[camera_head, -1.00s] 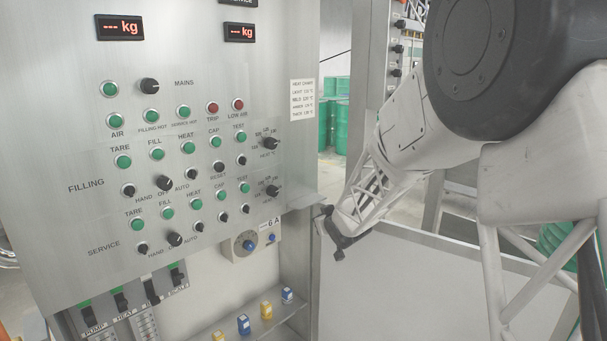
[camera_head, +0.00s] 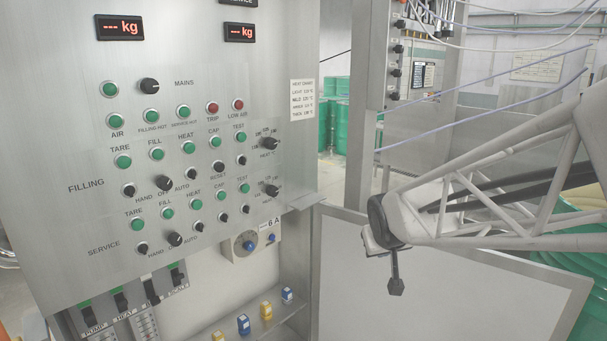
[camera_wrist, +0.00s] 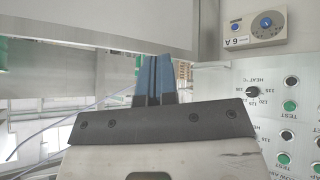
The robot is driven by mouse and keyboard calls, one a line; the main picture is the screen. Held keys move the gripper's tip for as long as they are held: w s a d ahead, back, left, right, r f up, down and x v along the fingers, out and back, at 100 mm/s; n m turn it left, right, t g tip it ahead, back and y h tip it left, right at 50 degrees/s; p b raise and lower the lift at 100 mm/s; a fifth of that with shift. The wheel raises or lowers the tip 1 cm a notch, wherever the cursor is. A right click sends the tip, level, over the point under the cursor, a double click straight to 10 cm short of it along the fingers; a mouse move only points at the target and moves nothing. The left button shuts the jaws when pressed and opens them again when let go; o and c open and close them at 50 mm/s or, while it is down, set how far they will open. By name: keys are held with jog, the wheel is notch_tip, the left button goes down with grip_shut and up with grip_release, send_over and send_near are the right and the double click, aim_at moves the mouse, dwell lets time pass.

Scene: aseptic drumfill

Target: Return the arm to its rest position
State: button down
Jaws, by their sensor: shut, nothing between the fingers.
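My gripper (camera_head: 393,272) is at the right of the head view, hanging in front of the pale panel (camera_head: 440,290) and clear of the control cabinet. In the wrist view its two dark blue fingers (camera_wrist: 152,80) lie together, with nothing seen between them. My arm's white lattice link runs from the gripper to the right edge of the head view.
The control cabinet (camera_head: 60,160) with its knobs and lit buttons fills the left. A timer box marked 6 A (camera_head: 250,243) sits low on it. Several small blue and yellow boxes stand on a shelf (camera_head: 225,330) below. Green drums (camera_head: 342,130) stand behind.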

jog(key=s+d+f+m+g, duration=0.1)
jog(key=s+g, duration=0.4)
jog(key=s, duration=2.1)
jog(key=shift+s+d+m, duration=0.15)
jog(key=shift+s+m, duration=0.15)
jog(key=shift+m, duration=0.2)
jog(key=shift+f, duration=0.1)
